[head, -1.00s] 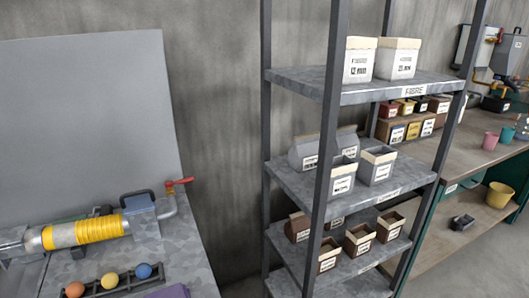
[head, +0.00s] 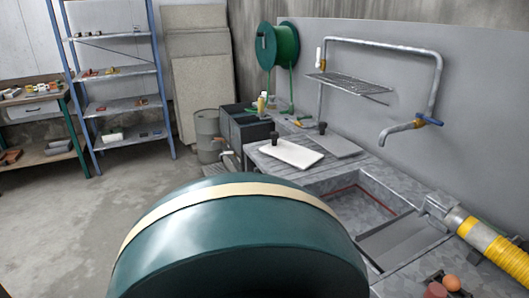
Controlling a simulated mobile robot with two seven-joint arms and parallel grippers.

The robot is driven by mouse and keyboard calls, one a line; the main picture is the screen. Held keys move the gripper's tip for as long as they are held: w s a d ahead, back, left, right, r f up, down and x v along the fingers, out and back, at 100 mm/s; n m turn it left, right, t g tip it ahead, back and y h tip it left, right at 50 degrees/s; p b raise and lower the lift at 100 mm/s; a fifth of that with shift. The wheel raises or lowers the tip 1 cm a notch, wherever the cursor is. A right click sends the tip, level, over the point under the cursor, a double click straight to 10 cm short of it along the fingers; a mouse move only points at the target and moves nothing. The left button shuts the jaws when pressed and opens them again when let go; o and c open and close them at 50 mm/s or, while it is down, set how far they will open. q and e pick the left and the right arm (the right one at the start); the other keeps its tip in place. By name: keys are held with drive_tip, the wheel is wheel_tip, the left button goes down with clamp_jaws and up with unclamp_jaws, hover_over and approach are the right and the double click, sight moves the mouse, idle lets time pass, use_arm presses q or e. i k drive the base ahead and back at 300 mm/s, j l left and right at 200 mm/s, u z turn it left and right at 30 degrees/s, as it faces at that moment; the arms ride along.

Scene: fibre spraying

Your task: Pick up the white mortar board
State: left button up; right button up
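The white mortar board (head: 292,154) lies flat on the grey metal counter, right of the picture's middle. It is a pale slab with a black knob-like handle near its left end. A similar grey board (head: 332,141) with a dark knob lies just behind and to the right of it. Neither of my grippers shows in the head view, so I cannot see their state.
A large dark green drum with a cream band (head: 237,189) fills the front middle, below the board. A sink basin (head: 362,190) lies to the right of the board, under a tap (head: 401,130). Open floor (head: 60,228) is at left.

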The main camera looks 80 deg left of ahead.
sight(301, 157)
drive_tip(key=u, duration=2.4)
drive_tip(key=z, duration=0.95)
drive_tip(key=i+j+z, duration=0.1)
drive_tip(key=j+z, duration=0.5)
drive_tip(key=z, duration=0.15)
drive_tip(key=j+z, duration=0.65)
drive_tip(key=j, duration=0.2)
drive_tip(key=k+j+z, duration=0.25)
drive_tip(key=j, duration=0.25)
drive_tip(key=j+z, duration=0.1)
drive_tip(key=j, duration=0.25)
drive_tip(key=k+j+z, duration=0.1)
drive_tip(key=j, duration=0.3)
drive_tip(key=k+j+z, duration=0.1)
drive_tip(key=j, duration=0.25)
drive_tip(key=k+j, duration=0.15)
drive_tip(key=j, duration=0.2)
drive_tip(key=k+j, duration=0.15)
drive_tip(key=j, duration=0.15)
drive_tip(key=k+j, duration=0.15)
drive_tip(key=j, duration=0.2)
drive_tip(key=z, duration=0.05)
